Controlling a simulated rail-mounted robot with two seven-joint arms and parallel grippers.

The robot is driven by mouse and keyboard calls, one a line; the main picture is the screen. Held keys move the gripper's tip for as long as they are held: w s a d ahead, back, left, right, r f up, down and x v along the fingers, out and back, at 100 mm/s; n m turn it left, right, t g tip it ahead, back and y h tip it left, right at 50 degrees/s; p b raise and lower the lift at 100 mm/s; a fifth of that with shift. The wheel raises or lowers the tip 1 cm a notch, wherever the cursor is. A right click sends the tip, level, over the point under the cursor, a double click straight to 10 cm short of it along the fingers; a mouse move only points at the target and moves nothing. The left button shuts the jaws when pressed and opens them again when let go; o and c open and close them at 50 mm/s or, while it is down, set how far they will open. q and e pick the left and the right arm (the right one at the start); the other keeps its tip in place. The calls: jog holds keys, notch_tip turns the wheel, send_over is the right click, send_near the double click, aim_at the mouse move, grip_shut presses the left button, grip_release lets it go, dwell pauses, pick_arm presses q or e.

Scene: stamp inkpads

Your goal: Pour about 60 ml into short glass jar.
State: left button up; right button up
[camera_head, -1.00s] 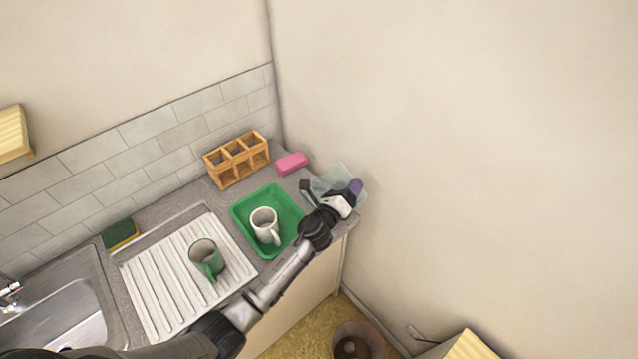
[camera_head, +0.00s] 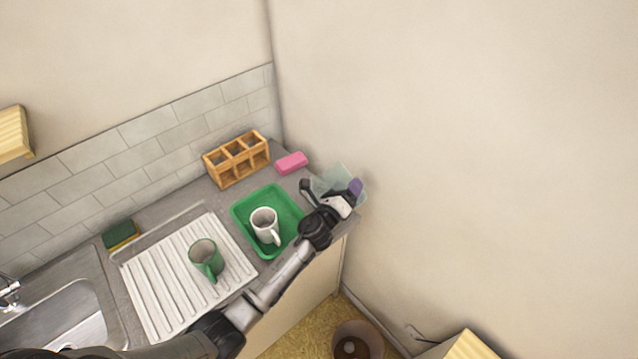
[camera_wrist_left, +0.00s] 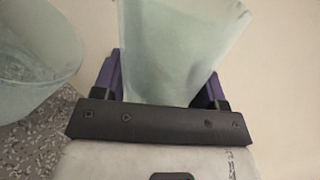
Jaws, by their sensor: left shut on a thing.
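My left gripper (camera_head: 345,190), with purple fingers, is shut on a translucent pale green glass vessel (camera_wrist_left: 175,50) at the right end of the counter. The held vessel also shows in the head view (camera_head: 346,176), partly behind the fingers and tilted. In the left wrist view, a second clear glass vessel (camera_wrist_left: 30,95), seemingly the short glass jar, stands on the speckled counter left of the held one. A pale patch shows inside it, but I cannot tell how much liquid it holds. In the head view the two glasses overlap and are hard to separate. My right gripper is not in view.
A green tray (camera_head: 246,222) with a white mug (camera_head: 263,222) lies left of the gripper. A green mug (camera_head: 204,258) stands on the white drainer (camera_head: 160,290). A wooden rack (camera_head: 236,160) and pink block (camera_head: 291,163) are behind. The wall is close on the right.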

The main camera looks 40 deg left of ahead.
pick_arm(q)
jog(key=shift+r+m+p, duration=0.3)
jog(key=shift+m+p, duration=0.1)
jog(key=shift+m, duration=0.3)
jog(key=f+b, duration=0.1)
jog(key=f+m+b, duration=0.1)
jog(key=f, duration=0.1)
jog(key=d+f+m+b, duration=0.1)
jog(key=f+b, duration=0.1)
jog(key=m+p, duration=0.2)
jog(key=shift+w+d+r+m, duration=0.15)
jog(key=shift+d+r+m, duration=0.15)
jog(key=shift+d+r, duration=0.1)
jog(key=shift+w+d+f+m+g+p, duration=0.1)
jog(key=shift+d+m+g+p, duration=0.1)
jog(key=shift+m, duration=0.25)
jog(key=shift+d+f+m+g+p, duration=0.1)
jog(key=shift+d+m+p, duration=0.1)
jog(key=shift+m, duration=0.25)
jog(key=shift+d+f+m, duration=0.2)
jog(key=shift+f+m, duration=0.15)
jog(key=shift+m, duration=0.45)
